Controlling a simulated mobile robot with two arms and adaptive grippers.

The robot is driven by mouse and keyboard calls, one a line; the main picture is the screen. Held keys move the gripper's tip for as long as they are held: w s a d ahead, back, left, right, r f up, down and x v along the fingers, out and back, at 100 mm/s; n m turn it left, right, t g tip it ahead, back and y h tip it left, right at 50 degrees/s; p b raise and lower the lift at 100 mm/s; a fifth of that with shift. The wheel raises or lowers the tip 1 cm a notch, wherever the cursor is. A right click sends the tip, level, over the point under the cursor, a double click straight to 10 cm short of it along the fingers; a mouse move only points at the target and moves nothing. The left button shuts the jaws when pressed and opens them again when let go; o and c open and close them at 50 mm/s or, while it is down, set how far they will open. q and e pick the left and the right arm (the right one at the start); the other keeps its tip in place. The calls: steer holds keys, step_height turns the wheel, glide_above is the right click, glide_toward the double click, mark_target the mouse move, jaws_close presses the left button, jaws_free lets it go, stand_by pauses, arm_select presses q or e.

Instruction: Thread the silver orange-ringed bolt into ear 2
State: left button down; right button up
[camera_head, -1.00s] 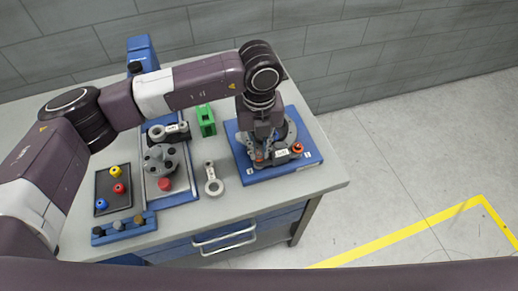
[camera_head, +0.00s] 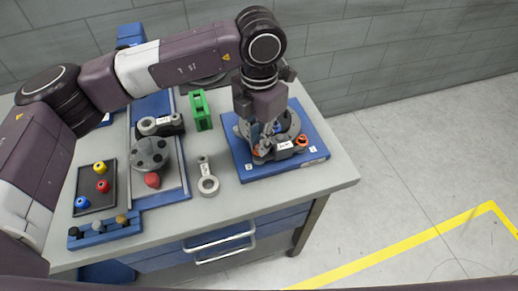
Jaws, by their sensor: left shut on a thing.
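My left gripper (camera_head: 264,143) points down over the front left of the grey fixture on the blue plate (camera_head: 245,172). It is shut on a small part with an orange ring, which I take to be the silver bolt (camera_head: 257,151); the shank is too small and covered to see. Another orange-ringed bolt (camera_head: 301,140) sits at the fixture's right side. A grey part with a white label (camera_head: 284,146) lies between them. The ear numbers on the plate are too small to read surely, and whether the held bolt is in an ear is unclear. My right gripper is not in view.
A grey link (camera_head: 207,184) lies left of the plate, with a green block (camera_head: 201,112) behind it. A blue fixture with a round grey part (camera_head: 150,153), a dark tray (camera_head: 96,190) of coloured pieces and a blue rack (camera_head: 104,231) stand farther left.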

arm_select(q)
steer(key=m, duration=0.1)
steer(key=f+m+b, duration=0.1)
steer(key=shift+s+f+m, duration=0.15)
steer(key=shift+s+m, duration=0.1)
steer(key=shift+m, duration=0.05)
steer(key=shift+m+b, duration=0.35)
steer(key=shift+m, duration=0.05)
steer(key=shift+r, duration=0.25)
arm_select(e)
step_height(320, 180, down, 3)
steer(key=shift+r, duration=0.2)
